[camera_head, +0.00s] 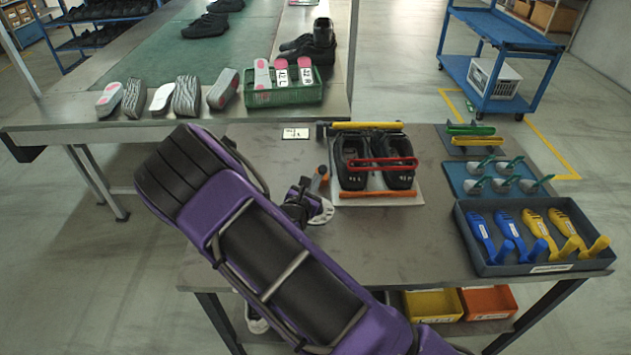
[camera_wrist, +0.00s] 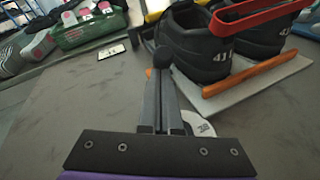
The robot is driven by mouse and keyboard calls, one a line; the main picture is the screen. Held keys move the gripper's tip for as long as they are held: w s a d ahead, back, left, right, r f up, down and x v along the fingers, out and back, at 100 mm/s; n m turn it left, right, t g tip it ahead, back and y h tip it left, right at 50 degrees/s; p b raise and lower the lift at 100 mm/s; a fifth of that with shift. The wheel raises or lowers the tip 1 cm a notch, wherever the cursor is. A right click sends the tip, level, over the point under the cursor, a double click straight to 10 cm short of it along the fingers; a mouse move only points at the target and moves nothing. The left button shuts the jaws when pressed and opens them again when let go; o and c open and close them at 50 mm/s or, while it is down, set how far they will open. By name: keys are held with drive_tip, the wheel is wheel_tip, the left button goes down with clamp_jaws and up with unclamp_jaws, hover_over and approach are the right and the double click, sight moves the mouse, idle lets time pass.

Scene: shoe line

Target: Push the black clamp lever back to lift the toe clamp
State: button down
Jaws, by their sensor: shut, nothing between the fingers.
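The fixture holds two black shoes (camera_head: 354,172) side by side on a pale plate (camera_head: 360,200). A red clamp bar (camera_head: 378,163) lies across them, and in the wrist view the bar (camera_wrist: 258,14) passes over the shoes. A dark rounded knob (camera_wrist: 163,57), which looks like the clamp lever's end, shows left of the near shoe. My gripper (camera_head: 312,188) is shut and empty, left of the fixture. In the wrist view its fingers (camera_wrist: 162,82) point at the knob, very close; I cannot tell if they touch. The lever's lower part is hidden.
An orange bar (camera_wrist: 258,75) runs along the fixture's front. A white disc (camera_wrist: 199,124) lies just right of my fingers. A yellow bar (camera_head: 368,126) spans the back. A grey tray (camera_head: 530,268) with blue and yellow tools stands right. The table middle is clear.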

drive_tip(key=shift+w+r, duration=0.1)
drive_tip(key=shift+r, duration=0.1)
drive_tip(key=shift+w+r+g+p, duration=0.25)
drive_tip(key=shift+r+g+p, duration=0.2)
drive_tip(key=shift+p, duration=0.15)
drive_tip(key=shift+w+r+p, duration=0.4)
drive_tip(key=shift+w+p, duration=0.05)
drive_tip(key=shift+p, duration=0.15)
drive_tip(key=w+r+n+g+b, duration=0.1)
drive_tip(key=w+r+g+b, duration=0.1)
drive_tip(key=w, duration=0.9)
drive_tip(key=shift+r+g+y, duration=0.3)
drive_tip(key=shift+g, duration=0.15)
drive_tip(key=shift+w+d+b, duration=0.1)
drive_tip(key=shift+b, duration=0.2)
drive_tip(key=shift+r, duration=0.15)
